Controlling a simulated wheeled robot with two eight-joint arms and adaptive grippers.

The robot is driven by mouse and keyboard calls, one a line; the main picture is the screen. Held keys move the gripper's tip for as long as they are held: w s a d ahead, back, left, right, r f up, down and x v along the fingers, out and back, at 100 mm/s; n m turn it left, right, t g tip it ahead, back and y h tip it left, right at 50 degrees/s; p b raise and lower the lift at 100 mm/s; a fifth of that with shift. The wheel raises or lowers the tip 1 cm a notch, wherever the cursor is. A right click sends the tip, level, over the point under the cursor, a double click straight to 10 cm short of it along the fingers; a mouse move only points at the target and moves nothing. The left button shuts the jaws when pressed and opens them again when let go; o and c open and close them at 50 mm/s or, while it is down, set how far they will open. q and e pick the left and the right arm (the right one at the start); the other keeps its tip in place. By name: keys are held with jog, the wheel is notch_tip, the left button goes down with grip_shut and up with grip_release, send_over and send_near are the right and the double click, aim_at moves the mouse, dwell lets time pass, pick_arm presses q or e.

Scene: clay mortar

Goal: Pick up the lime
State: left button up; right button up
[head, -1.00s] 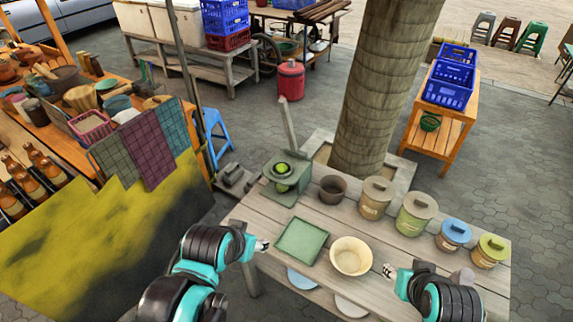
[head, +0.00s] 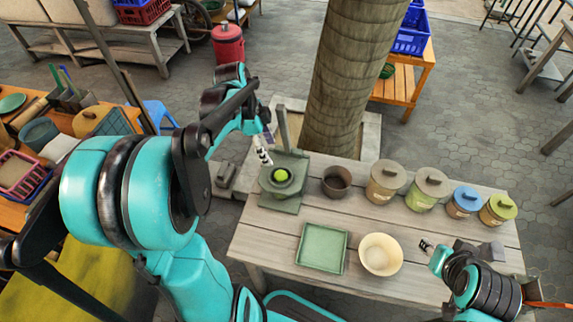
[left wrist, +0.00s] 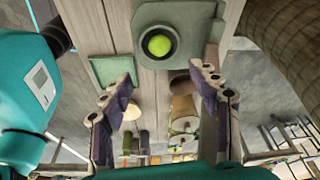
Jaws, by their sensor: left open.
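The lime (head: 281,175) is a small bright green ball. It sits in the round cup of a green press-like stand (head: 293,203) at the back left of the wooden table. In the left wrist view the lime (left wrist: 159,45) shows in the ring of the stand, beyond my fingertips. My left gripper (head: 264,150) is beside and above the stand, apart from the lime. In the left wrist view its two fingers (left wrist: 162,80) are spread wide with nothing between them. My right gripper (head: 427,246) is over the right part of the table, near the cream bowl; its jaws are too small to judge.
A dark pot (head: 337,182) stands right of the stand, then several lidded canisters (head: 387,181). A square green tray (head: 323,249) and a cream bowl (head: 380,254) are at the front. A thick trunk (head: 343,80) rises behind the table. An upright post is at the stand's back.

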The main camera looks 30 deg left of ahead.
pick_arm(q)
jog(key=b, duration=0.2)
send_over(279, 171)
jog(key=a, duration=0.2)
jog(key=f, duration=0.5)
jog(key=shift+s+d, duration=0.2)
jog(key=shift+s, duration=0.05)
jog(key=shift+d+f, duration=0.1)
jog(key=shift+f, duration=0.5)
jog(key=b+x, duration=0.1)
jog(key=x, duration=0.4)
jog(key=shift+f+b, duration=0.3)
jog(key=shift+b, duration=0.1)
jog(key=c, duration=1.4)
jog(key=shift+o, duration=0.2)
jog(key=shift+r, duration=0.1)
